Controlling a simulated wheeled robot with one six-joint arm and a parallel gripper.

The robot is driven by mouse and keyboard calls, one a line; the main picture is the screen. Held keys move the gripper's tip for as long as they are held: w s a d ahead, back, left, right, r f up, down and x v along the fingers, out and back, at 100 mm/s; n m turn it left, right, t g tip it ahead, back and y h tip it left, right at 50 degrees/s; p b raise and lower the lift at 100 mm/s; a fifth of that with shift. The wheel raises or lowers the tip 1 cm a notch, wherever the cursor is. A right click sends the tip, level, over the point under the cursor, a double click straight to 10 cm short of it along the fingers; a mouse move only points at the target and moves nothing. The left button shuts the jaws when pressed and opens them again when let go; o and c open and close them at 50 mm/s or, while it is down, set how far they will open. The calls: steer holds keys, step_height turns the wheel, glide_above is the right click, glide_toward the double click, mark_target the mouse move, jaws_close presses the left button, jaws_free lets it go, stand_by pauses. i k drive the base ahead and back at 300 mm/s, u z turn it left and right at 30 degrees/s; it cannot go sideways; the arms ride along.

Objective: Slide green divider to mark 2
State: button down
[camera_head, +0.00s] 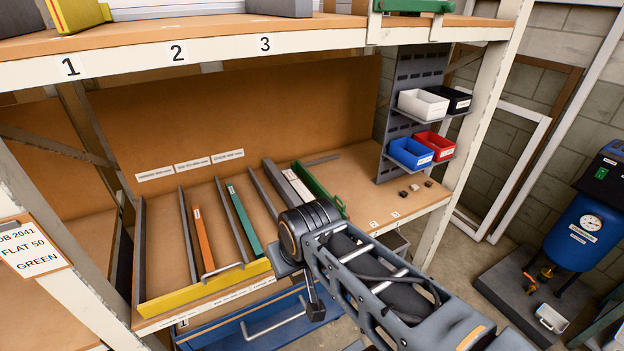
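A long green divider (313,183) stands on the lower shelf, right of the middle, beside white-topped bars. Its front end is near my arm's dark joint, which hides part of the shelf edge there. A mark 2 (373,223) is on the lower shelf's front edge, right of the divider's front end. Another mark 2 (177,53) is on the upper shelf's front edge. A green piece (412,5) also sits at the upper shelf's front edge, cut by the frame top. My gripper (315,309) shows only as a small dark part below the joint; its fingers cannot be made out.
A yellow-fronted bay (205,289) holds an orange bar (203,238) and a green bar (245,222) between grey dividers. A blue drawer (240,332) is below. Blue, red, white and black bins are at the right. The shelf behind mark 2 looks mostly clear.

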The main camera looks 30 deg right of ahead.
mark_target(316, 187)
steer(key=k, duration=0.95)
steer(key=z, duration=1)
steer(key=i, duration=1)
steer(key=u, duration=0.65)
steer(key=i, duration=0.7)
steer(key=u, duration=0.5)
